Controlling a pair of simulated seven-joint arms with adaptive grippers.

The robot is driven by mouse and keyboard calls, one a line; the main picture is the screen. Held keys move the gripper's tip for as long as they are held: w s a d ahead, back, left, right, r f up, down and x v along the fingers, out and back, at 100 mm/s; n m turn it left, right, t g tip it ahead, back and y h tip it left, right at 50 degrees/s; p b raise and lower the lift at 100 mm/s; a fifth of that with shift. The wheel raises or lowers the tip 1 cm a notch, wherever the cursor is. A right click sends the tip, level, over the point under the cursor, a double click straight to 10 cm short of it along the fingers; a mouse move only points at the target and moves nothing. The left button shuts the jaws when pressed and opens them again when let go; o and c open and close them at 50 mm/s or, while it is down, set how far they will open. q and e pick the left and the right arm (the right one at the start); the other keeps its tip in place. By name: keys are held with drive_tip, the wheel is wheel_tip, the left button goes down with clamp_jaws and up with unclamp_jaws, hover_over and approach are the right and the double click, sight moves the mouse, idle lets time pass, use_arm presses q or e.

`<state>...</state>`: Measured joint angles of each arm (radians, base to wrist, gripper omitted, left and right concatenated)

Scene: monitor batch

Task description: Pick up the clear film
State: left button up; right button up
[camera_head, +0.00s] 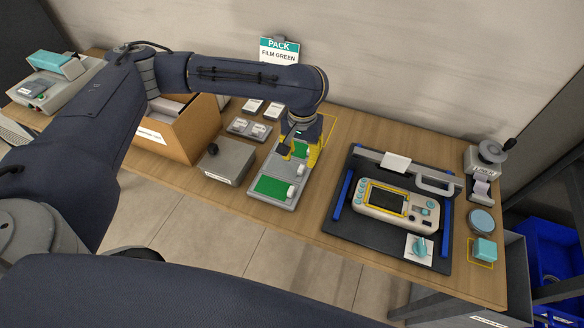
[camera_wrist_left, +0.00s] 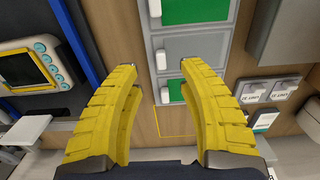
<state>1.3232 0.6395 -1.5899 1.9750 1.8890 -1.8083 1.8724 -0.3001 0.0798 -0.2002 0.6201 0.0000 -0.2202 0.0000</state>
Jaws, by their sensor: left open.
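My left gripper (camera_head: 300,152) is open, its yellow fingers over the far end of a grey holder (camera_head: 262,205) with green panels. In the left wrist view the open fingers (camera_wrist_left: 158,66) point at the holder, with nothing between them. The holder shows green panels (camera_head: 272,188) at both ends, a plain grey section (camera_wrist_left: 192,48) between them, and small white tabs. I cannot make out a separate clear film; the grey section may be covered by one, but I cannot tell. My right gripper is not in view.
A grey box with a black knob (camera_head: 226,162) stands left of the holder, near a cardboard box (camera_head: 190,132). A handheld device (camera_head: 398,207) lies in a dark fixture on the right. A sign (camera_head: 279,51) reads "PACK FILM GREEN". Bare wood (camera_head: 345,143) lies between holder and fixture.

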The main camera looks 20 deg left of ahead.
sight(299, 171)
use_arm(q)
drive_tip(key=shift+f, duration=4.05)
drive_tip(key=shift+o, duration=0.3)
clamp_jaws()
